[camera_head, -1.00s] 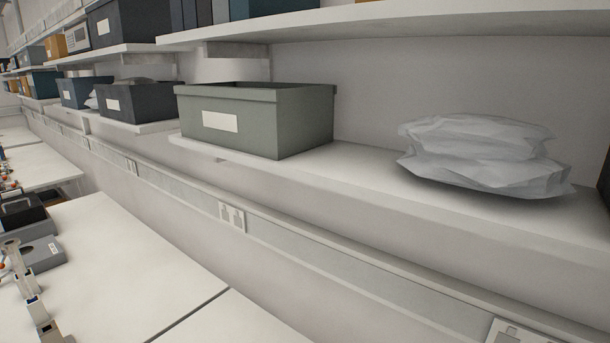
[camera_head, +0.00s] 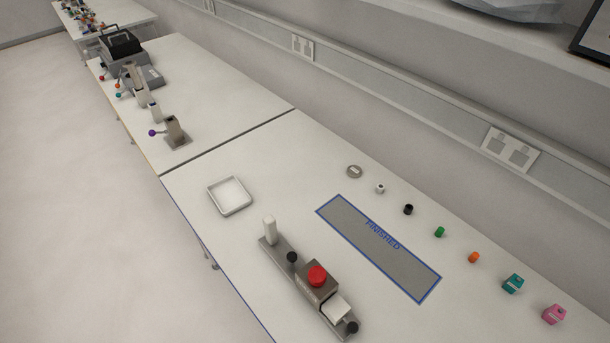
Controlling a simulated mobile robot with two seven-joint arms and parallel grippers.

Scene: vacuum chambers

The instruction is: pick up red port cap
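A round red cap (camera_head: 317,276) sits on top of a brown-grey block (camera_head: 316,291) on the near bench. No other red cap shows on this bench. Neither of my grippers is in view.
A grey mat marked FINISHED (camera_head: 375,248) lies beside the fixture. A white tray (camera_head: 230,196) sits to the left. Small parts line the back: black (camera_head: 408,209), green (camera_head: 440,232), orange (camera_head: 473,257), teal (camera_head: 513,283) and pink (camera_head: 554,314). Bench space between tray and mat is clear.

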